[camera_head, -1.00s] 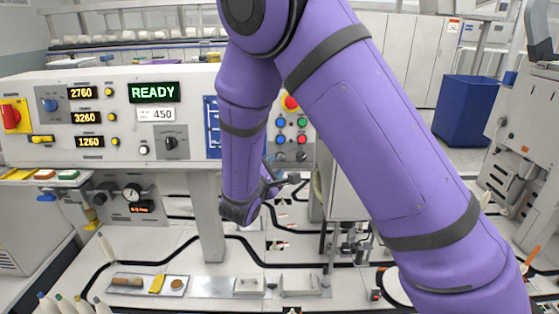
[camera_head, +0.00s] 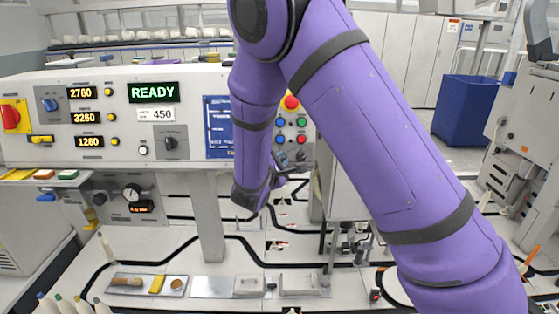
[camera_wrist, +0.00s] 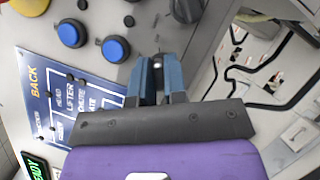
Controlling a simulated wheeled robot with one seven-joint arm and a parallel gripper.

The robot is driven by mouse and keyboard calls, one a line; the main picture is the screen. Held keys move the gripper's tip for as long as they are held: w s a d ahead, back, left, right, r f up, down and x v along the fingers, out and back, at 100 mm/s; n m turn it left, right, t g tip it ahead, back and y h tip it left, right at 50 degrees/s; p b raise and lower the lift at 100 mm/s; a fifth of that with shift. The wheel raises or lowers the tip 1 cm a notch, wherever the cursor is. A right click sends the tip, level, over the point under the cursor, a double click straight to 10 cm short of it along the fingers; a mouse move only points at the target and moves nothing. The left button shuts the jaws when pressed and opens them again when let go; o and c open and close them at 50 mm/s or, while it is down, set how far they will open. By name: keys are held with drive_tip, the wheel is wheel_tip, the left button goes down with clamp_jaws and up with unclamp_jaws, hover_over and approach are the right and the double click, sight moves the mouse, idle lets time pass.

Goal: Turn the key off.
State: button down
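My gripper (camera_wrist: 157,68) shows in the wrist view with two blue-grey fingers standing a little apart. Their tips are close to the lower part of the button panel. A small pale round spot shows in the gap between them. I cannot tell whether it is the key or whether the fingers touch it. No key can be made out clearly in either view, and its turn position cannot be read. In the head view my arm covers part of the panel, and the fingertips are not clear.
The console carries a lit READY display (camera_head: 154,92), a dark selector knob (camera_head: 170,143) and a red emergency button (camera_head: 291,102). Blue buttons (camera_wrist: 115,48) and a blue label plate (camera_wrist: 75,100) lie beside my fingers. A small tray (camera_head: 148,285) sits below.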

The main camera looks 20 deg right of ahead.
drive_tip(key=shift+n, duration=0.4)
drive_tip(key=n+t, duration=0.1)
drive_tip(key=n, duration=0.2)
drive_tip(key=n+t+y, duration=0.1)
drive_tip(key=n+t, duration=0.1)
drive_tip(key=n, duration=0.2)
drive_tip(key=shift+s+f+y, duration=0.1)
drive_tip(key=shift+f+y, duration=0.05)
drive_tip(key=shift+y, duration=0.15)
drive_tip(key=n+t+y, duration=0.1)
drive_tip(key=n+y, duration=0.1)
drive_tip(key=n, duration=0.2)
drive_tip(key=n+t+y, duration=0.1)
drive_tip(key=n, duration=0.3)
drive_tip(key=shift+d+t+y, duration=0.1)
drive_tip(key=shift+t+y, duration=0.3)
drive_tip(key=shift+n, duration=0.3)
drive_tip(key=c, duration=1.2)
unclamp_jaws()
drive_tip(key=shift+o, duration=0.2)
drive_tip(key=v, duration=1)
drive_tip(key=shift+s, duration=0.4)
